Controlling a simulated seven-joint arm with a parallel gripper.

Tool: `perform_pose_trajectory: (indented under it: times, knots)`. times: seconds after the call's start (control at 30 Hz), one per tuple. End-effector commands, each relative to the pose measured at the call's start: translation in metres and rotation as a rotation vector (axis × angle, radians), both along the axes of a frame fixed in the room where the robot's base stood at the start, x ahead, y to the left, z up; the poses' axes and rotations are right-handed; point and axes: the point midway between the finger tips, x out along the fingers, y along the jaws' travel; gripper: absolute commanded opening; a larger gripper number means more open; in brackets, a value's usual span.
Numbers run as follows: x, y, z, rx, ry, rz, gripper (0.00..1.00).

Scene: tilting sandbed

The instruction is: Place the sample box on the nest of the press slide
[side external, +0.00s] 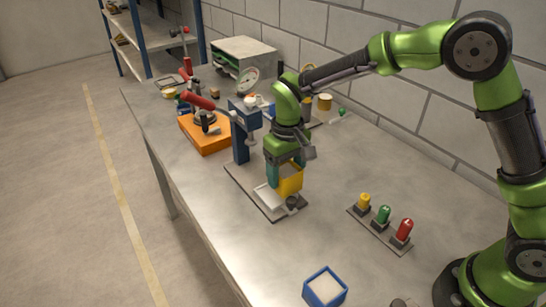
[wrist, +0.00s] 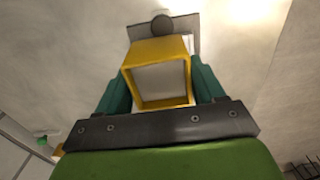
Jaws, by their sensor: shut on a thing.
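The sample box, a yellow open-topped box (side external: 291,181), is between the teal fingers of my gripper (side external: 286,173). In the wrist view my gripper (wrist: 160,84) is shut on the yellow box (wrist: 155,52), one finger on each side. The box is low over the press slide, by its pale nest (side external: 267,197). From the side it covers the nest's right part; I cannot tell whether it touches. The press is a blue column (side external: 240,138) with a round dial, on a grey base plate (side external: 238,175). A dark knob (side external: 292,202) sits at the slide's front, also in the wrist view (wrist: 162,25).
A blue box with pale filling (side external: 325,287) stands at the table's front. A strip with yellow, green and red buttons (side external: 382,217) lies to the right. An orange block with red-handled clamps (side external: 206,133) is at the back left. The table between is clear.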

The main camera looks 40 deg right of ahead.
Motion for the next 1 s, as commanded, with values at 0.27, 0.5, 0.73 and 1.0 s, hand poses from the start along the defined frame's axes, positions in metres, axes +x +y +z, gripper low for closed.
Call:
perform_pose_trajectory:
  times: [0.27,0.5,0.73,1.0]
  knots:
    - [0.024,0.008,-0.002,0.0,-0.001,0.001,0.28]
    - [0.028,0.009,-0.027,-0.001,0.004,0.0,0.28]
    - [0.028,0.009,-0.038,0.0,-0.001,0.001,0.28]
    - [0.028,0.009,-0.041,0.0,0.001,0.0,0.73]
